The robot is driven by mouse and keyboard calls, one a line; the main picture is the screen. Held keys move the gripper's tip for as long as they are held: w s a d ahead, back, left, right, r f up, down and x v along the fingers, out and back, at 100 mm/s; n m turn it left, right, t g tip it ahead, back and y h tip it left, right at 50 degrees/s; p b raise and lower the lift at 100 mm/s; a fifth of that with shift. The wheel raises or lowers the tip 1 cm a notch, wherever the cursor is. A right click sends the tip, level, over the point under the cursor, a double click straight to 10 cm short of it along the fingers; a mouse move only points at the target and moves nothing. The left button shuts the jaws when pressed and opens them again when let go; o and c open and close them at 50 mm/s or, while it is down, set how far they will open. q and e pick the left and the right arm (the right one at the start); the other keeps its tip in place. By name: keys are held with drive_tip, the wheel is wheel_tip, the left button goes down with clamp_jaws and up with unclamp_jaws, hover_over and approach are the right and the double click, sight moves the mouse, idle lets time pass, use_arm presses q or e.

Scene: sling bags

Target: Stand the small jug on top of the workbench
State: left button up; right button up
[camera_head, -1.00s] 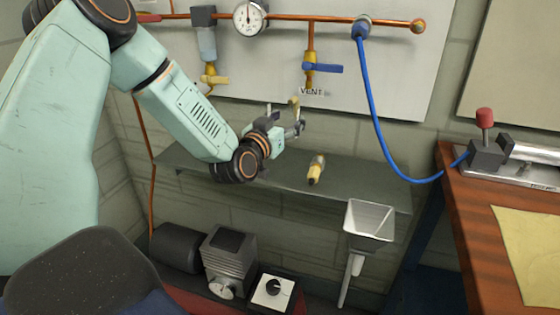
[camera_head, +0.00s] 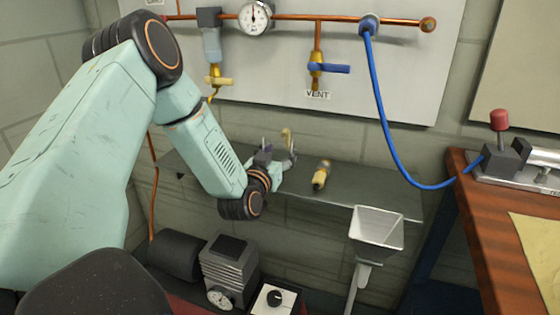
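My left gripper (camera_head: 278,155) is above or at the grey wall shelf (camera_head: 380,202), left of a yellow-and-black object. A small curved beige piece (camera_head: 287,135) shows at its fingers; I cannot tell whether it is part of the small jug or whether it is held. I cannot clearly make out a jug anywhere. The workbench (camera_head: 475,235), with its reddish-brown wooden top, stands at the right edge, apart from the gripper. My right gripper is not in view.
The yellow-and-black object (camera_head: 321,175) lies on the shelf. A metal funnel (camera_head: 376,232) is at the shelf's front. A blue hose (camera_head: 383,125) hangs down to a clamp device (camera_head: 502,160) on the bench. A yellow sheet (camera_head: 538,250) covers part of the bench top.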

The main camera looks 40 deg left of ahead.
use_arm(q)
drive_tip(key=shift+a+f, duration=0.1)
drive_tip(key=shift+f, duration=0.7)
drive_tip(key=shift+w+a+f, duration=0.15)
drive_tip(key=shift+w, duration=0.05)
drive_tip(key=shift+s+d, duration=0.15)
drive_tip(key=shift+d, duration=0.05)
drive_tip(key=o, duration=1.3)
drive_tip(key=shift+a+f, duration=0.1)
drive_tip(key=shift+f, duration=0.05)
drive_tip(key=shift+o, duration=0.2)
